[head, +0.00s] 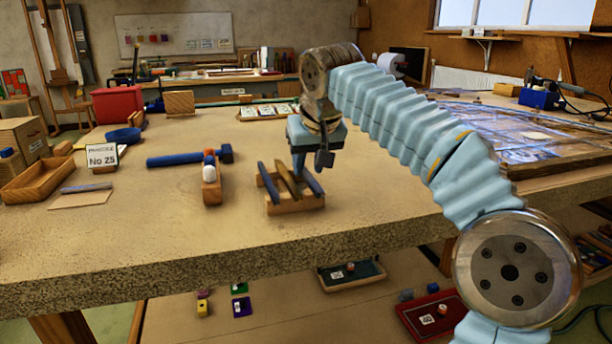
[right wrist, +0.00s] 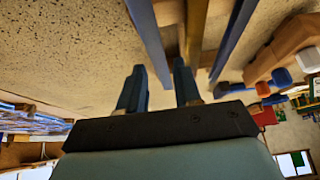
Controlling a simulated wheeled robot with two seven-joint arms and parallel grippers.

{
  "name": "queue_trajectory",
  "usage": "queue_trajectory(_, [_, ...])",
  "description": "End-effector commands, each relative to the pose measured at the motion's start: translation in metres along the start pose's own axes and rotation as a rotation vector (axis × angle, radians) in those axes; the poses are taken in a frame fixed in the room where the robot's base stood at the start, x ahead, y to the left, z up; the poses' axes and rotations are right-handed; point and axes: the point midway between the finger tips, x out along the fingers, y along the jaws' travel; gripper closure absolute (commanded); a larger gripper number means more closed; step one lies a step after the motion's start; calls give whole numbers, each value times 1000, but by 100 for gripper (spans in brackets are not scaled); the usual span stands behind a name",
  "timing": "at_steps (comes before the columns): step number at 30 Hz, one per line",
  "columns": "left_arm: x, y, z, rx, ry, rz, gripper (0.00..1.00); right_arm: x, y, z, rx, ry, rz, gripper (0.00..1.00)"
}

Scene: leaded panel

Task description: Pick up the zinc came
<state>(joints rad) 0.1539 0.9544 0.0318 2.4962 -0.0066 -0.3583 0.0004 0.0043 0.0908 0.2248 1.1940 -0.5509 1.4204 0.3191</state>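A small wooden rack (head: 296,206) on the bench holds three slanted strips side by side. The left strip (head: 268,181) and right strip (head: 311,182) are blue-grey, and the middle strip (head: 288,181) is brass-coloured. I cannot tell by look alone which is the zinc came. My right gripper (head: 311,166) points down at the right strip's upper end. In the right wrist view its fingers (right wrist: 158,75) are apart, and that blue-grey strip (right wrist: 150,42) runs into the gap between them. Contact cannot be told. The brass strip (right wrist: 196,30) passes beyond one finger. My left gripper is out of view.
Left of the rack lie a wooden block with a white-and-blue piece (head: 210,185) and a blue-handled tool (head: 185,158). A number card (head: 102,156) and wooden tray (head: 38,180) are farther left. A leaded panel (head: 545,135) lies at right. The bench front (head: 150,235) is clear.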

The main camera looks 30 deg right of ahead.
Motion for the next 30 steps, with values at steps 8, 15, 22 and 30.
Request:
queue_trajectory(8, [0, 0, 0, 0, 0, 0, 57, 13, 0, -1, 0, 1, -1, 67])
queue_trajectory(15, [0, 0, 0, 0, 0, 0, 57, 13, 0, -1, 0, 1, 0, 91])
queue_trajectory(22, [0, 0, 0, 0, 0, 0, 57, 13, 0, -1, 0, 1, 0, 100])
queue_trajectory(30, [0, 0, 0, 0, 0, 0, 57, 8, 0, -4, 0, 2, 0, 100])
